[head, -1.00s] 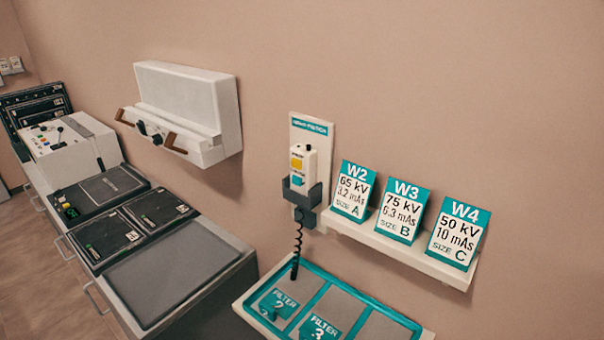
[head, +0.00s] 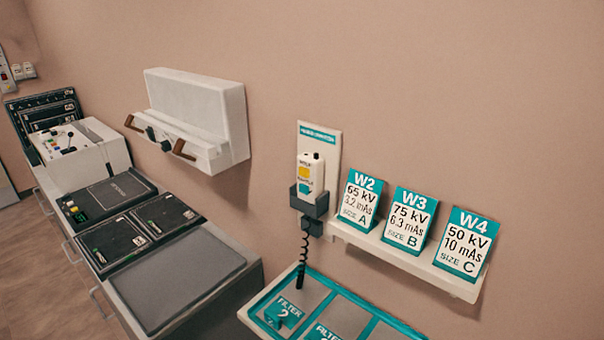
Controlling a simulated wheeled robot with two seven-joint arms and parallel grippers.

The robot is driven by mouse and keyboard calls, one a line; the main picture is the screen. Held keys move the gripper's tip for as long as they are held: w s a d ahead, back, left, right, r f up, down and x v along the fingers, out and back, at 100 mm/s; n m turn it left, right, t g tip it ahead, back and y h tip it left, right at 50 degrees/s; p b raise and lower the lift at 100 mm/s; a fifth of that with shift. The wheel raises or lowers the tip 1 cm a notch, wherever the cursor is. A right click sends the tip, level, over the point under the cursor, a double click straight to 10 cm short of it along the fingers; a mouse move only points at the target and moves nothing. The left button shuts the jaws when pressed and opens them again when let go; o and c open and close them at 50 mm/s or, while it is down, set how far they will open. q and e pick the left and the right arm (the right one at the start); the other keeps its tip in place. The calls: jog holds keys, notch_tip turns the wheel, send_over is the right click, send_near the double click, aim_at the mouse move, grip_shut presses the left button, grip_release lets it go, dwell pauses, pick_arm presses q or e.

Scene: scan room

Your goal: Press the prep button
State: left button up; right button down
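A white hand switch (head: 309,175) sits upright in a dark holder (head: 309,203) on a pale wall plate in the head view. It has a yellow button (head: 304,172) on its front, with a teal mark below it and a small dark knob on top. The lettering beside the buttons is too small to read, so I cannot tell which is the prep button. A coiled black cord (head: 303,255) hangs below the holder. Neither of my grippers is in view.
Cards W2 (head: 358,198), W3 (head: 410,218) and W4 (head: 463,243) stand on a white shelf right of the switch. A teal-edged filter tray (head: 262,303) lies below. A counter with dark panels and a control console (head: 72,150) runs along the left.

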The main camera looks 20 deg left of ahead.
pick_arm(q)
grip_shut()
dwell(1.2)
